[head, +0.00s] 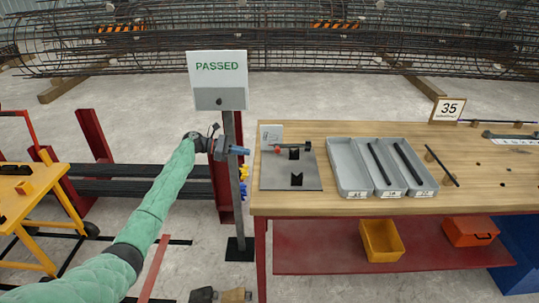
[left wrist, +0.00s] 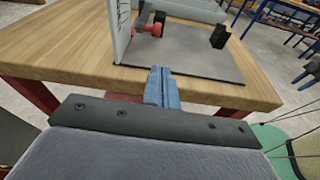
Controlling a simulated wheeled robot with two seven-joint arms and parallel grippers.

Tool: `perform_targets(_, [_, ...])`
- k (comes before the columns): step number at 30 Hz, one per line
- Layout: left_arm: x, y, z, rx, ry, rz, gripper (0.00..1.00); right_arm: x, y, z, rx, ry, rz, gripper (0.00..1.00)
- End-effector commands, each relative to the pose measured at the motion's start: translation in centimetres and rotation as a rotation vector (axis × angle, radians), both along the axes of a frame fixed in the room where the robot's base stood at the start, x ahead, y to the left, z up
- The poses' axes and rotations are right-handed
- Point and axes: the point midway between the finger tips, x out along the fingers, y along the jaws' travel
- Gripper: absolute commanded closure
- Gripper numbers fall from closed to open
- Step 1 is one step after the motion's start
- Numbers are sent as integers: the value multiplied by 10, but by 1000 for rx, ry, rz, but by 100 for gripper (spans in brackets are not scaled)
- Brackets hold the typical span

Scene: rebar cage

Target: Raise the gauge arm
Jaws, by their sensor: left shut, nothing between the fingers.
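The gauge is a grey base plate (head: 284,183) on the left end of the wooden bench, with a white scale plate (head: 271,135) at its back left corner. The gauge arm (head: 292,149) looks low and about level, with red parts near its ends. Two black notched blocks (head: 297,179) stand on the plate. My left gripper (head: 243,151) is shut and empty, left of the bench edge and apart from the gauge. In the left wrist view, its blue fingers (left wrist: 162,88) point at the plate's near edge; the red pivot (left wrist: 154,29) shows beyond.
Grey trays (head: 351,176) with dark bars sit right of the gauge. A yellow bin (head: 381,240) is on the red lower shelf (head: 320,250). A yellow cart (head: 28,188) stands far left.

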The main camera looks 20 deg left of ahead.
Motion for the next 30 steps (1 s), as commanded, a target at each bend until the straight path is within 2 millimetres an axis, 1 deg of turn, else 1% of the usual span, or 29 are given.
perform_targets(3, [2, 0, 1, -35, 101, 35, 100, -2, -1, -1, -2, 4, 1, 64])
perform_targets(9, [2, 0, 1, -67, 199, 60, 100, -2, -2, -1, -5, 3, 3, 64])
perform_targets(23, [2, -1, 1, -70, 212, 63, 100, 2, -1, 1, -3, -3, 0, 64])
perform_targets(26, [3, -4, 0, -70, 212, 62, 100, 2, -1, 2, -3, 0, -2, 64])
perform_targets(30, [7, -15, -2, -70, 213, 61, 100, 0, -3, 6, -8, 12, -6, 64])
